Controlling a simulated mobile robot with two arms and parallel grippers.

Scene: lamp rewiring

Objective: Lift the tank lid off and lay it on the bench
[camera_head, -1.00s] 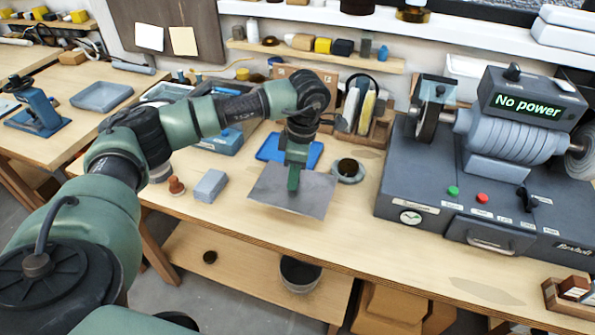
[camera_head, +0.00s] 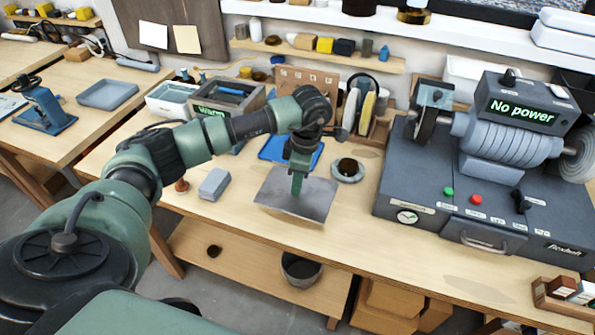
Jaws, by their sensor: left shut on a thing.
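The tank lid (camera_head: 275,195) is a thin flat grey plate. It lies flat at the front of the bench, at or very near the bench top; I cannot tell whether it touches. My left gripper (camera_head: 297,186) points down from above and is shut on the lid near its middle. The tank (camera_head: 258,94) seems to be the open-topped grey box with a green "Warm" display, at the back left of the bench. My forearm hides part of its front. My right gripper is not in view.
A grey block (camera_head: 214,184) is left of the lid. A blue mat (camera_head: 276,150) lies behind it, and a round dish (camera_head: 348,172) is close on its right. The large machine (camera_head: 480,190) showing "No power" fills the right. The wooden bench front (camera_head: 375,235) is bare.

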